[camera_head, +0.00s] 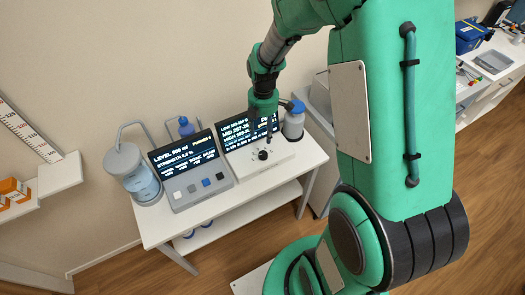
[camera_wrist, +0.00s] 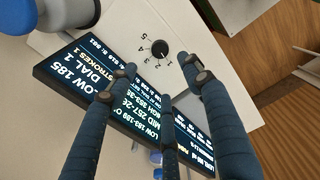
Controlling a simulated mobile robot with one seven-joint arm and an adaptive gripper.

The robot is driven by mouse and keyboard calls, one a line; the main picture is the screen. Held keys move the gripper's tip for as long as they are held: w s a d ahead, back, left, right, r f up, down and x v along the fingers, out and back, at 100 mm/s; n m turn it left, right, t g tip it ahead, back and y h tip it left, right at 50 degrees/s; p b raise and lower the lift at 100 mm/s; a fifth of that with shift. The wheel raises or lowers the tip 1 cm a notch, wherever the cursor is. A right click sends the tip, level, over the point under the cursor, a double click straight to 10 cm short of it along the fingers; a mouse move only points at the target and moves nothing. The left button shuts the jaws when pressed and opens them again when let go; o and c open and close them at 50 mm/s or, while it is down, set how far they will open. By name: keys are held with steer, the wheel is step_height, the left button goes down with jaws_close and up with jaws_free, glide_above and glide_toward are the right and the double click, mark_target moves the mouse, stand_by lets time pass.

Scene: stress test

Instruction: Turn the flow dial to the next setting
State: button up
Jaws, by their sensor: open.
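The flow dial is a black round knob (camera_head: 263,155) on the sloped top of a white unit with a dark screen. In the wrist view the dial (camera_wrist: 160,48) has a ring of numbers beside it, and its pointer setting is too small to tell. The unit's screen (camera_wrist: 95,72) shows "DIAL 1", "STROKES 1" and "LOW 185". My gripper (camera_wrist: 160,72) is open and empty, its dark blue fingers spread with the dial showing just beyond and between the tips. In the head view my gripper (camera_head: 267,130) is over the unit, partly in front of the screen.
A second unit (camera_head: 187,172) with a dark screen and several square buttons stands left of the dial unit. A clear jug (camera_head: 136,178) is at the table's left end. A blue-capped grey bottle (camera_head: 294,122) stands close right of the dial unit. The white table's (camera_head: 165,232) front strip is clear.

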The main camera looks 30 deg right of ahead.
mark_target(263, 154)
steer(key=shift+f, duration=0.1)
stand_by(0.3)
step_height(263, 154, down, 14)
steer(key=shift+r+b, duration=0.2)
steer(key=shift+b, duration=0.95)
steer(key=c, duration=1.2)
steer(key=shift+o, duration=0.2)
